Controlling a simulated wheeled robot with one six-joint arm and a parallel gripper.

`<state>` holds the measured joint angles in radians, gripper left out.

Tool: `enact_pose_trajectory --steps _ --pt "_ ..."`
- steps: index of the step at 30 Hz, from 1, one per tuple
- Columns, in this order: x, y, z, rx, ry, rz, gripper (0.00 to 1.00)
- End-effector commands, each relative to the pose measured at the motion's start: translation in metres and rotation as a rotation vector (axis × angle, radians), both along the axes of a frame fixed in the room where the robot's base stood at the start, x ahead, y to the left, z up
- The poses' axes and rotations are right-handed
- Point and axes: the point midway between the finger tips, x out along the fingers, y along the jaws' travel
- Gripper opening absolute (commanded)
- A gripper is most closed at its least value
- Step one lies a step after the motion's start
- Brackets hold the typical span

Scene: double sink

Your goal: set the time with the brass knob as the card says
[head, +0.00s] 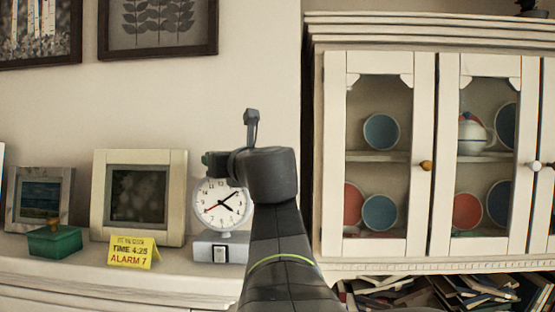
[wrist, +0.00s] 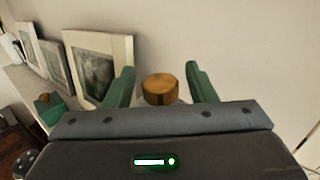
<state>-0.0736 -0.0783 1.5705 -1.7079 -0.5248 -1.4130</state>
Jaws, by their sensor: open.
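The clock (head: 222,207) stands on a grey base with a white switch. One black hand points to the upper right, one to the lower right near 4, and a red hand to the lower left near 8. The yellow card (head: 134,251) reads TIME 4:25 and ALARM 7. My gripper (wrist: 160,69) is open, its green fingers on either side of the round brass knob (wrist: 160,88), with a gap visible on each side. In the head view the knob is hidden; my arm covers the clock's upper right edge.
A green box (head: 54,242) with a brownish knob sits left of the card. Picture frames (head: 98,205) stand behind them on the white sideboard. A glass-doored cabinet (head: 428,150) with dishes stands to the right, with books below.

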Motion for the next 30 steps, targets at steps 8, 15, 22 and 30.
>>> enact_pose_trajectory --steps 8,15,22,30 --pt "0.0000 0.0000 0.0000 0.000 0.000 0.000 0.29" --pt "0.0001 0.0001 -0.0001 0.000 0.000 -0.002 0.07" --pt "0.0003 0.0012 0.0003 -0.001 0.003 -0.038 0.07" --pt "0.0004 0.0022 0.0015 -0.002 0.004 -0.148 0.07"
